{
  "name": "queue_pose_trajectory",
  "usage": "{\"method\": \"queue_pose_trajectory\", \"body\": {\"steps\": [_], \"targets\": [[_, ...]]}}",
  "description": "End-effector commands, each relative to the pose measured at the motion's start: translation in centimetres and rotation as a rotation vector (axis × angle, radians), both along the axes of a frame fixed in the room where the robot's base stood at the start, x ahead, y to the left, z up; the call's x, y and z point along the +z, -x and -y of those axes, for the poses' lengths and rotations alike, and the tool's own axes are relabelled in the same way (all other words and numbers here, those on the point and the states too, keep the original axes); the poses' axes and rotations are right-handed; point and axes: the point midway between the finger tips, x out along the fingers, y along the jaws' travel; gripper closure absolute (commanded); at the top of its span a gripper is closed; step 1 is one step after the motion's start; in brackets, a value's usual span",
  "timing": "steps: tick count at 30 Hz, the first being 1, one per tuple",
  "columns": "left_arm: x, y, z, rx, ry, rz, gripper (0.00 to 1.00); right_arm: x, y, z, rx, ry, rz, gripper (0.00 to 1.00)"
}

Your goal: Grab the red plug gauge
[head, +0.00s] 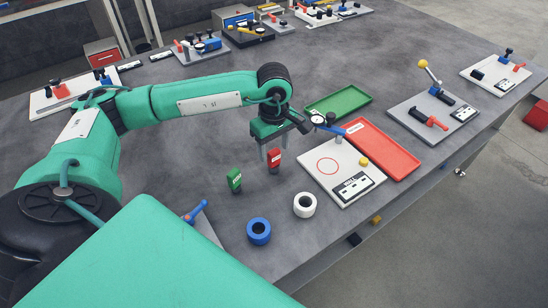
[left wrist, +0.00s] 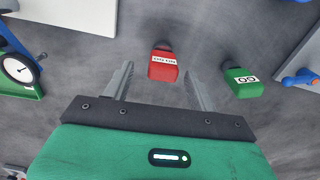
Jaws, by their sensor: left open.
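The red plug gauge (head: 274,157) stands on the grey table, below my left gripper (head: 272,149). In the left wrist view the red plug gauge (left wrist: 163,66) has a white label facing me and lies between the two fingertips, a little beyond them. My left gripper (left wrist: 158,75) is open and empty, with a visible gap on each side of the red gauge. A green plug gauge (head: 235,180) stands nearby toward the front left; it also shows right of the fingers in the left wrist view (left wrist: 243,82). My right gripper is not in view.
Blue (head: 259,231) and white (head: 304,205) rings lie in front. A white board with a red circle (head: 327,166), a dial gauge (head: 318,120), a red tray (head: 398,160) and a green tray (head: 360,96) are to the right. Bare table lies left of the green gauge.

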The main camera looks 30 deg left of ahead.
Motion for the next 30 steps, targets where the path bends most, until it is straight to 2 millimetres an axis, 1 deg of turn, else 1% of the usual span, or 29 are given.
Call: {"method": "queue_pose_trajectory", "body": {"steps": [6, 8, 11, 12, 15, 18, 23, 24, 25, 29, 30], "targets": [[-1.4, 0.2, 0.1, -0.001, -0.001, -0.002, 0.42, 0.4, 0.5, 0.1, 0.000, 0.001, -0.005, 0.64], [-2.2, 0.3, 0.1, -0.001, -0.001, -0.003, 0.42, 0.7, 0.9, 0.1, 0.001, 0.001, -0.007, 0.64], [-3.8, 0.5, 0.2, -0.001, -0.001, -0.004, 0.42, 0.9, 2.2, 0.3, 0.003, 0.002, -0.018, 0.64], [-4.4, 0.4, 0.2, -0.001, 0.000, -0.002, 0.42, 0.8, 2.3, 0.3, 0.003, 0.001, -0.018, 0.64], [-5.5, 0.4, 0.2, 0.000, 0.000, -0.001, 0.42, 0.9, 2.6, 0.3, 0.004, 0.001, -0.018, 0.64], [-6.0, 0.4, 0.2, -0.001, 0.000, 0.001, 0.42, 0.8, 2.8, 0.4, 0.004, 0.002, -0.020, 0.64], [-6.0, 0.4, 0.2, -0.001, 0.000, 0.001, 0.42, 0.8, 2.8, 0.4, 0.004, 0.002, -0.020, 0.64], [-6.0, 0.3, 0.2, -0.001, 0.000, 0.001, 0.44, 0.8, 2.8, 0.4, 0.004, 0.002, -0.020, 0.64], [-6.0, 0.3, 0.2, -0.001, 0.000, 0.001, 0.50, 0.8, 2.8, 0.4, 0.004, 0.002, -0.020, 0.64], [-6.0, 0.3, 0.2, -0.001, 0.000, 0.001, 0.75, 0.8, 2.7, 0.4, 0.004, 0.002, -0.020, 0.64], [-6.0, 0.3, 0.2, -0.001, 0.000, 0.001, 0.83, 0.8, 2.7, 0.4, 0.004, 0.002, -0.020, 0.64]]}}
